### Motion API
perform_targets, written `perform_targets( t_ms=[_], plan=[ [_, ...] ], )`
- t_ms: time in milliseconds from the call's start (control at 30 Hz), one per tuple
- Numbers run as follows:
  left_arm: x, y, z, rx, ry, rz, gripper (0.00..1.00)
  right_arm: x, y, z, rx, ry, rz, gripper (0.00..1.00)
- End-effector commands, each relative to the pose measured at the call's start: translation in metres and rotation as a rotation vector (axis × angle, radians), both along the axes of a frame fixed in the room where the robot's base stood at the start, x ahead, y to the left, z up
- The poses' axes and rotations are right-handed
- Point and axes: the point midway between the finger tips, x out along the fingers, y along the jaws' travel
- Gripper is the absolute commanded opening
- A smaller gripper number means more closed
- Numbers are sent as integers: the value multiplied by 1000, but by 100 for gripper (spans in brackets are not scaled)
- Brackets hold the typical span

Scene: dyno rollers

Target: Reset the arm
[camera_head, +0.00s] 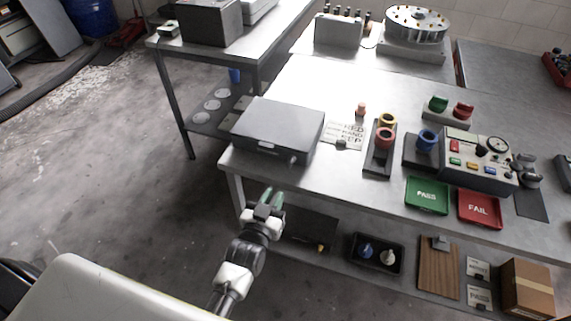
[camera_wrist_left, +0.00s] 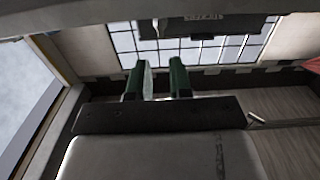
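My left gripper (camera_head: 272,198) is in front of the workbench's left front corner in the head view, with its green-tipped fingers pointing up and away. In the left wrist view, the two green fingers (camera_wrist_left: 163,80) stand apart with an empty gap between them. A window and a wall show behind them. Nothing is held. My right gripper is in neither view.
The metal workbench (camera_head: 350,178) holds a grey box (camera_head: 278,130), a control panel (camera_head: 478,160), a green PASS tray (camera_head: 427,195) and a red FAIL tray (camera_head: 479,209). Its lower shelf holds a black bin (camera_head: 376,253) and a cardboard box (camera_head: 527,288). The floor at left is mostly clear.

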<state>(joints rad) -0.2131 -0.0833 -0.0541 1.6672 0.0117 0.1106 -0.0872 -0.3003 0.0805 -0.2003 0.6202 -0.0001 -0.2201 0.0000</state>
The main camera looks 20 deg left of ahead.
Motion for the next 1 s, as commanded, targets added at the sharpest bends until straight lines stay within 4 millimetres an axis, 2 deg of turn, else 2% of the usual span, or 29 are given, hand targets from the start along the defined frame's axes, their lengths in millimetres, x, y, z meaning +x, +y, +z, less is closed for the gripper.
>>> perform_targets(
  t_ms=[167, 267, 367, 467, 500, 567, 600, 667, 700, 767, 800, 867, 900, 1000],
  plan=[
    [0, 0, -1, 0, 3, 0, 20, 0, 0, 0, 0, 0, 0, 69],
    [-3, -2, -18, 4, 45, -9, 20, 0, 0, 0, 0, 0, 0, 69],
    [-15, -6, -62, 13, 155, -31, 20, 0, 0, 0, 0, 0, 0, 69],
    [-41, -10, -127, 31, 323, -62, 20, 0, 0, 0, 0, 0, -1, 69],
    [-55, -11, -154, 39, 400, -74, 20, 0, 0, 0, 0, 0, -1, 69],
    [-80, -11, -194, 51, 512, -90, 20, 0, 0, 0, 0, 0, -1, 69],
    [-98, -10, -218, 60, 585, -100, 20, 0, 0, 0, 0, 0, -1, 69],
    [-129, -7, -254, 75, 697, -113, 20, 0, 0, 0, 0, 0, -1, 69],
    [-151, -4, -275, 86, 770, -121, 20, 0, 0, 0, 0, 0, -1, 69],
    [-186, 2, -305, 103, 879, -131, 20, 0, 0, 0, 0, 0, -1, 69],
    [-210, 7, -323, 115, 952, -137, 20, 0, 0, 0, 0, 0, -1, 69],
    [-248, 16, -346, 132, 1058, -143, 20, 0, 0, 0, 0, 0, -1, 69],
    [-273, 22, -359, 144, 1125, -145, 20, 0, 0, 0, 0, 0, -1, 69],
    [-329, 37, -383, 171, 1270, -149, 20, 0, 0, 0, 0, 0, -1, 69]
  ],
)
